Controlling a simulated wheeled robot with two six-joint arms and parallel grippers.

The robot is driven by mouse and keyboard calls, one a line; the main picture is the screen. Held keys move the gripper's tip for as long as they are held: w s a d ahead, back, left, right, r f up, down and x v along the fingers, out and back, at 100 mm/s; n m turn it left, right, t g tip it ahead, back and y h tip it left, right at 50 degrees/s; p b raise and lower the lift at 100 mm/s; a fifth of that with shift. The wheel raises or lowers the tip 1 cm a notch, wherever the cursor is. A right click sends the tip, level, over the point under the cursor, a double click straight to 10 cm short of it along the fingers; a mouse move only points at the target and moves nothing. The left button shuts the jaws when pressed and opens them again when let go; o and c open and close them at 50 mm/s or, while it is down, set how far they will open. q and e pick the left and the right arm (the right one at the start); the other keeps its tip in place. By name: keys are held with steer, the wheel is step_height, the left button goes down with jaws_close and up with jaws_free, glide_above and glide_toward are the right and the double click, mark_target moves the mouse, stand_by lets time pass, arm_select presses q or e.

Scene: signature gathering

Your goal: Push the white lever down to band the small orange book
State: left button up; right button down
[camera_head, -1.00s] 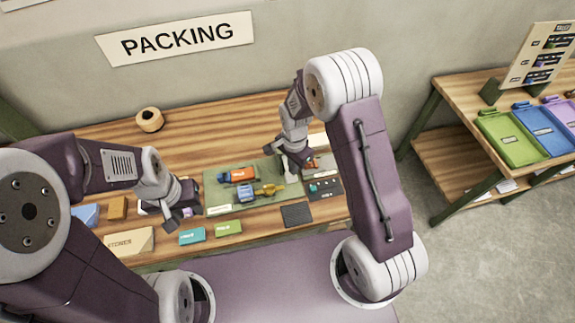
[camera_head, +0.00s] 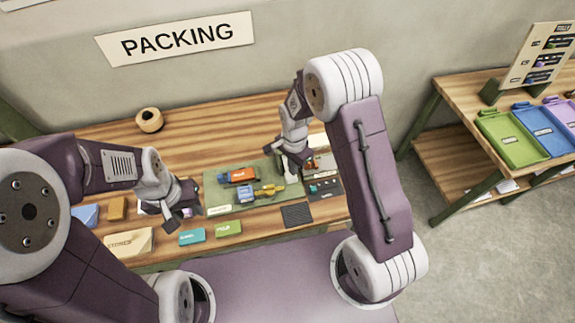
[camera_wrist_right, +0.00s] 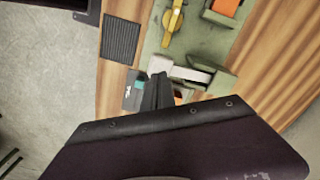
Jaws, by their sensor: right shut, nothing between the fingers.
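My right gripper (camera_head: 296,168) is at the right end of the green mat. In the right wrist view the right gripper (camera_wrist_right: 158,82) is shut and empty, its fingertips close beside a pale white bar (camera_wrist_right: 195,75) that looks like the lever; whether they touch is unclear. A small reddish-orange patch (camera_wrist_right: 181,93) shows partly behind the fingers; I cannot tell if it is the small orange book. My left gripper (camera_head: 180,213) hangs low over the left part of the table, and its jaws are not clear.
The green mat (camera_head: 218,203) holds an orange item (camera_head: 240,175), a blue item (camera_head: 245,193) and a yellow tool (camera_head: 268,190). A dark ribbed pad (camera_head: 297,214) lies at the front. Teal (camera_head: 192,236) and green (camera_head: 229,228) pieces lie along the front edge.

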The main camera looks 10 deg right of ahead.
mark_target(293, 178)
steer(key=shift+f+b, duration=2.4)
steer(key=shift+f, duration=0.9)
stand_by(0.5)
steer(key=shift+r, duration=0.1)
stand_by(0.4)
step_height(293, 178, up, 9)
steer(key=p, duration=0.8)
